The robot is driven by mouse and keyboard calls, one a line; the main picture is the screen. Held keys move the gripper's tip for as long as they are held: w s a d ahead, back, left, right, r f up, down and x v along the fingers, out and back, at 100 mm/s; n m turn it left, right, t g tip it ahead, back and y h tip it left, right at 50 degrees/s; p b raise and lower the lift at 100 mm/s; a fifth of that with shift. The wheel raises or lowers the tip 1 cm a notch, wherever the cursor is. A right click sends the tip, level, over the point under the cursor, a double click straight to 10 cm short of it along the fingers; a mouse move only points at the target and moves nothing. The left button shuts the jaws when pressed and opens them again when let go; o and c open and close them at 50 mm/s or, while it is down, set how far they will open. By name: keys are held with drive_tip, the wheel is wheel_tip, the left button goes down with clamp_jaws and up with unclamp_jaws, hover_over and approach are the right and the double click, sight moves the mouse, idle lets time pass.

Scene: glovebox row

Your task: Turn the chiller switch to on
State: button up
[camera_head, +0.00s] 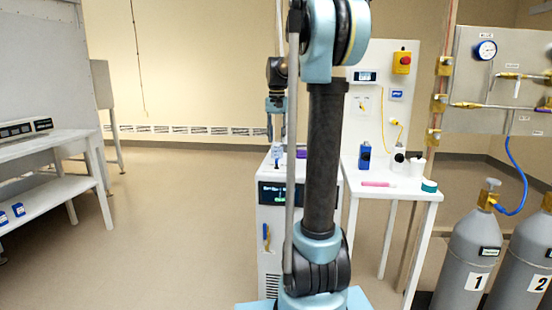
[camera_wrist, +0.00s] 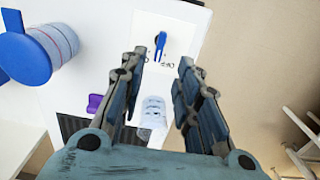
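The white chiller (camera_head: 270,225) stands on the floor behind my arm in the head view, with a dark display panel on its front. In the wrist view, a blue switch lever (camera_wrist: 160,43) sits on a white plate with dark lettering that seems to read OFF beside it. My gripper (camera_wrist: 163,60) is open and empty, its two fingers apart with the lever showing beyond and between the tips. In the head view, my gripper (camera_head: 275,106) hangs pointing down above the chiller top. Contact with the lever does not show.
In the wrist view, a blue-capped round container (camera_wrist: 50,48) is at the left and a pale cylindrical object (camera_wrist: 152,113) lies between the fingers. A white table (camera_head: 410,192) with small items stands right of the chiller. Gas cylinders (camera_head: 475,250) stand farther right. Floor left is clear.

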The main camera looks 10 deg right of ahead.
sight(277, 158)
wheel_tip(277, 158, down, 9)
drive_tip(key=shift+r, duration=0.1)
idle(0.3)
clamp_jaws()
